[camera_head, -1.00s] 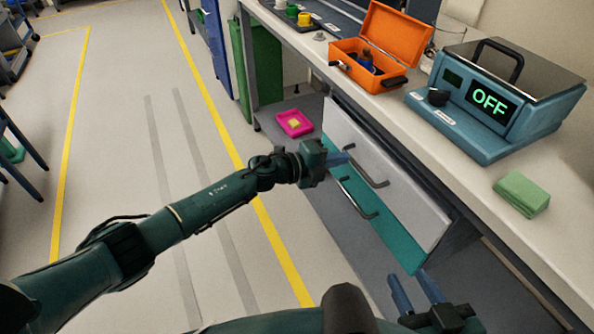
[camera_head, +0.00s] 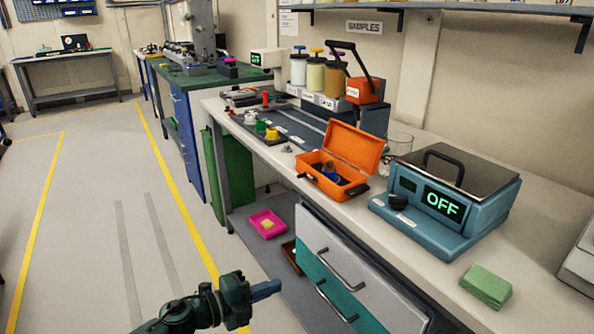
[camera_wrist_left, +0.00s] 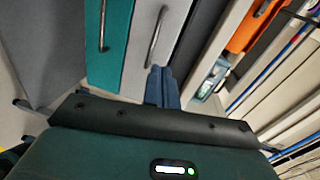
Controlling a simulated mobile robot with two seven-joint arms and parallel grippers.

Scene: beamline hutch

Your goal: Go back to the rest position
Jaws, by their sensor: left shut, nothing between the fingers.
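My left gripper (camera_head: 264,290) is at the bottom of the head view, over the floor in front of the bench drawers. Its blue fingers (camera_wrist_left: 163,86) are together and empty, and in the left wrist view they point toward the drawer fronts. The white drawer (camera_head: 345,268) and the teal drawer (camera_head: 325,283) below it, each with a bar handle, are to the right of the gripper, apart from it. My right gripper is not in view.
The bench holds an open orange case (camera_head: 355,148), a blue device (camera_head: 440,210) reading OFF and a green cloth (camera_head: 486,286). A pink tray (camera_head: 267,225) sits on the low shelf under the bench. The floor (camera_head: 90,220) at the left is clear.

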